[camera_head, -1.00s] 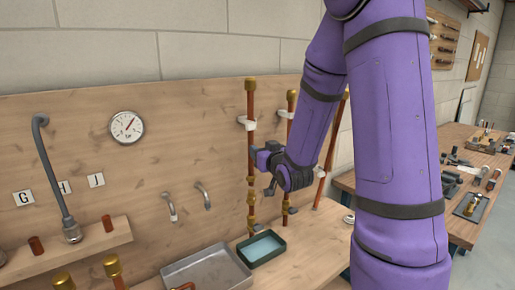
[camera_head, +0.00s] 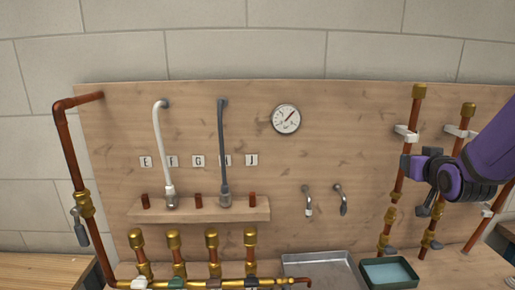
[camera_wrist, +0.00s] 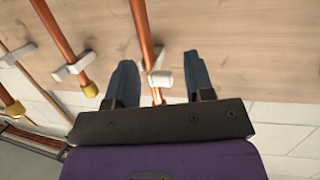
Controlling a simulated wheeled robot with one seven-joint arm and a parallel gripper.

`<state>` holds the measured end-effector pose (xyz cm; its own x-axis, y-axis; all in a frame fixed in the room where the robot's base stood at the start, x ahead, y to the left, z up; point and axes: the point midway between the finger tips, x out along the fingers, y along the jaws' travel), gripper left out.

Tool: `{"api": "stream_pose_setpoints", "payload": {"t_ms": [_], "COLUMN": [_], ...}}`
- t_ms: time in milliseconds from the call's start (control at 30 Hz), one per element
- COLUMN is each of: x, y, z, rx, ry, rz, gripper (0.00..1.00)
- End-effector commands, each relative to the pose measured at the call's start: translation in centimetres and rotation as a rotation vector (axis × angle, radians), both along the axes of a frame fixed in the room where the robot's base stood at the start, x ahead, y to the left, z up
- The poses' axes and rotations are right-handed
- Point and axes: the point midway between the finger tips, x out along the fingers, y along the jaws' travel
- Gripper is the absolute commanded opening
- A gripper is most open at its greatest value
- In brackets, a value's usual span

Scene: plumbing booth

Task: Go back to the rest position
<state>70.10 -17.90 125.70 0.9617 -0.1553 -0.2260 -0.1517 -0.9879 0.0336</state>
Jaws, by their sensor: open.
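My gripper (camera_head: 422,180) is at the right of the head view, in front of the copper pipes on the wooden panel. In the wrist view its two dark fingers (camera_wrist: 160,80) are spread apart. A copper pipe (camera_wrist: 143,35) and a white clip (camera_wrist: 160,77) appear between them, with no visible grip on either. The same group of upright pipes (camera_head: 412,110) shows in the head view, partly hidden by my gripper and purple arm.
A dark tray with blue inside (camera_head: 388,272) and a grey metal tray (camera_head: 320,262) lie below the panel. A gauge (camera_head: 286,119), two small taps (camera_head: 324,198) and a shelf with hoses (camera_head: 240,214) are left of my arm. Brass-capped pipes (camera_head: 193,240) stand at the front.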

Motion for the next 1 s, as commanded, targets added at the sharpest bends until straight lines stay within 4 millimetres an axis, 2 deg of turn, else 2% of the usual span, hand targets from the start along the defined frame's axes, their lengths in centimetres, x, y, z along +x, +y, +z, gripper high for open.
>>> {"api": "stream_pose_setpoints", "payload": {"t_ms": [33,267,467,800,900,1000], "x": [-0.7,-5.4,-11.0,-22.6,-25.1,-26.5], "y": [0.8,3.9,6.5,10.1,10.6,10.9], "z": [1.0,3.0,4.4,5.8,5.9,6.0], "rx": [0.000,0.022,0.047,0.090,0.096,0.100], "ry": [0.035,0.256,0.447,0.758,0.820,0.857], "rz": [0.003,0.014,0.034,0.097,0.115,0.124], "gripper": [0.48,0.48,0.48,0.48,0.48,0.48]}}
